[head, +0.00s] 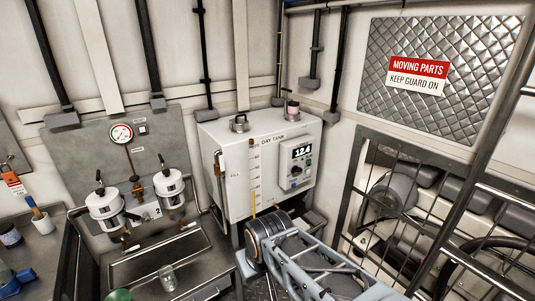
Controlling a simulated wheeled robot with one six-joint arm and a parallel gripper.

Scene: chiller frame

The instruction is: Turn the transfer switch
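The white day tank (232,180) stands at the centre against the back wall. My grey arm shows at the bottom centre, in front of and below the tank. I cannot make out my gripper's fingers, and nothing touches the knob.
Two white filter canisters (104,208) and a pressure gauge (121,133) are at left above a metal tray (150,262) with a glass jar (168,277). At right, a barred guard (385,215) covers machinery. Air in front of the panel looks clear.

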